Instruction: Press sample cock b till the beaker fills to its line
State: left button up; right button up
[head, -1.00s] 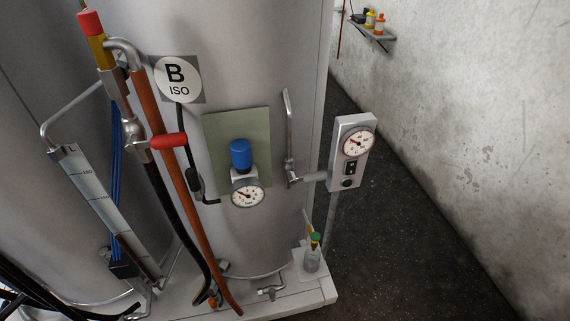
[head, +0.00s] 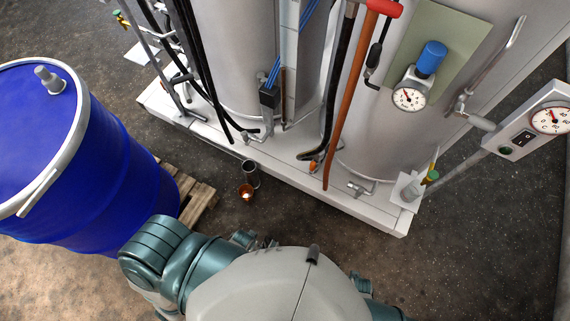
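A small metal tap (head: 360,188) sticks out low at the foot of the right tank (head: 380,140); I take it for sample cock b, though no label on it is readable. On the floor before the plinth are a copper-coloured cup (head: 246,192) and a dark cylinder (head: 252,174). My arm and body parts fill the bottom; no gripper fingers show.
The plinth edge (head: 300,185), hoses and an orange pipe (head: 347,105) front the tanks. A gauge box (head: 530,125) is at right. Dark floor at lower right is clear.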

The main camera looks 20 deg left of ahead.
aim_at(433, 175)
jog(key=u, duration=0.25)
jog(key=z, duration=1.25)
